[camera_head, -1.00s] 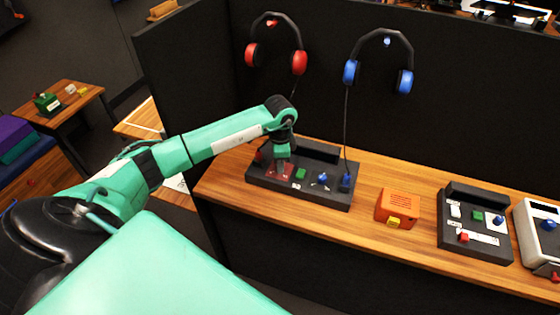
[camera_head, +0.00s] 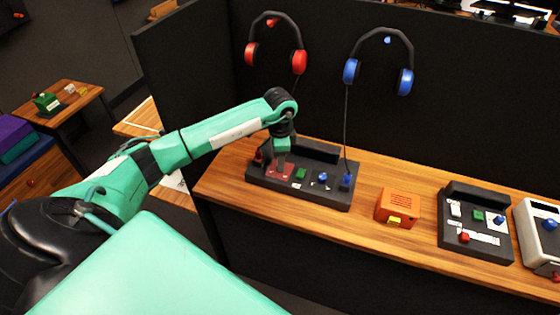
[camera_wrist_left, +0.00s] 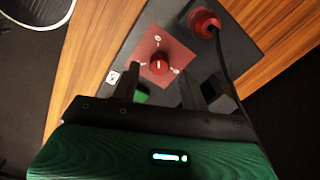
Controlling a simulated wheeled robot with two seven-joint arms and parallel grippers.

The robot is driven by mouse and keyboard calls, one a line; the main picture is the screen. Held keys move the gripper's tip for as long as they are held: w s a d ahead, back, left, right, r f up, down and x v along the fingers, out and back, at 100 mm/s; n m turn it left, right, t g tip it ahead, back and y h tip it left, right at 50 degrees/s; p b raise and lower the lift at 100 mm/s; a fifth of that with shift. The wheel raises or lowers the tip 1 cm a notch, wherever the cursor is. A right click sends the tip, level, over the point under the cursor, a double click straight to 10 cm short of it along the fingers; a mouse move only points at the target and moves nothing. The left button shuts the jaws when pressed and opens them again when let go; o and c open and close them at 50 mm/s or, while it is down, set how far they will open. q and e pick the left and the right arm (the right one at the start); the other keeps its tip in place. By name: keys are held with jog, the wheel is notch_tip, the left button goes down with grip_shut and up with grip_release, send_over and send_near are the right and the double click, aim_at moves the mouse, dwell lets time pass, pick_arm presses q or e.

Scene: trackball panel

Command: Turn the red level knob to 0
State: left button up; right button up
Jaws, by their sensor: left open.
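The red level knob (camera_wrist_left: 160,63) is a round red dial with a white pointer line on a red square plate (camera_wrist_left: 148,46) in the left wrist view. The plate also shows on the left part of the dark panel (camera_head: 322,196) in the head view, where my gripper hides the knob. My left gripper (camera_head: 281,170) points down over the plate. In the left wrist view its two dark fingers (camera_wrist_left: 160,80) are open, one to each side of the knob and apart from it. Small white labels sit around the knob. My right gripper is not in view.
A red plug with a black cable (camera_wrist_left: 206,24) is beside the plate. The panel also has a green button (camera_head: 300,173), a blue knob (camera_head: 322,178) and a blue plug (camera_head: 346,181). Red headphones (camera_head: 275,45) and blue headphones (camera_head: 380,62) hang on the black partition. An orange box (camera_head: 396,206) stands to the right.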

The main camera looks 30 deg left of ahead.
pick_arm(q)
notch_tip(320, 180, up, 12)
jog(key=b, duration=0.2)
jog(key=shift+f, duration=0.1)
dwell(0.4)
